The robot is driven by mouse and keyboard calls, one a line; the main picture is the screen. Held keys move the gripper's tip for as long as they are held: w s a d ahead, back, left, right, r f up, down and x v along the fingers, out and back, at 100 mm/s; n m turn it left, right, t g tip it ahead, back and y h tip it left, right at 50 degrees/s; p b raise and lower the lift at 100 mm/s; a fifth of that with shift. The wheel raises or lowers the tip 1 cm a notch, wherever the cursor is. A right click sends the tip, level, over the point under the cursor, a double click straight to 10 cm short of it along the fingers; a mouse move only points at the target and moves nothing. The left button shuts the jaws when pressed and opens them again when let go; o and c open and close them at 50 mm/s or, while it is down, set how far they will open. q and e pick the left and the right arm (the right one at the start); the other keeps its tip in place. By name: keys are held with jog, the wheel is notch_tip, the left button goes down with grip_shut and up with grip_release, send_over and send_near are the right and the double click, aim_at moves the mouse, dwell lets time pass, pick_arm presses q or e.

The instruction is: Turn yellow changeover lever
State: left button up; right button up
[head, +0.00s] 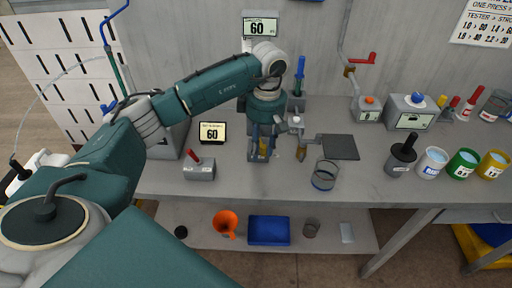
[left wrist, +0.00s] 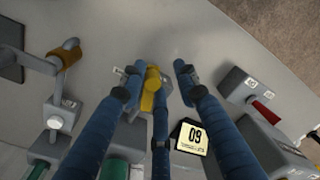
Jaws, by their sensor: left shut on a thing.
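The yellow changeover lever (left wrist: 151,88) shows in the left wrist view between the blue fingers of my left gripper (left wrist: 157,76). One finger is close on each side of its narrow body, and a third finger stands apart to the right. In the head view my left gripper (head: 262,157) points down at the bench, and a bit of the yellow lever (head: 264,147) shows between its fingers. The gripper is shut on the lever. The lever's lower part and mount are mostly hidden. My right gripper is in neither view.
A small display reading 60 (head: 212,132) and a grey block with a red lever (head: 199,169) stand left of the gripper. To its right are a brass-coloured fitting (head: 301,152), a dark square plate (head: 340,147) and a clear beaker (head: 324,175). The front bench edge is clear.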

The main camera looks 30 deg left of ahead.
pick_arm(q)
jog(key=shift+w+d+r+t+h, duration=0.15)
jog(key=shift+w+d+r+t, duration=0.1)
jog(key=shift+w+d, duration=0.3)
jog(key=shift+w+d+r+t+h, duration=0.15)
jog(key=shift+w+d+r+t, duration=0.2)
jog(key=shift+w, duration=0.3)
jog(key=shift+w+d+f, duration=0.1)
jog(key=shift+w+d, duration=0.25)
jog(key=shift+w, duration=0.15)
jog(key=o, duration=1)
jog(key=shift+w+d, duration=0.2)
jog(key=shift+w, duration=0.05)
jog(key=o, duration=0.4)
jog(key=shift+w+d+f, duration=0.25)
jog(key=shift+w, duration=0.1)
jog(key=shift+o, duration=0.2)
jog(key=shift+a, duration=0.15)
jog(key=shift+f, duration=0.1)
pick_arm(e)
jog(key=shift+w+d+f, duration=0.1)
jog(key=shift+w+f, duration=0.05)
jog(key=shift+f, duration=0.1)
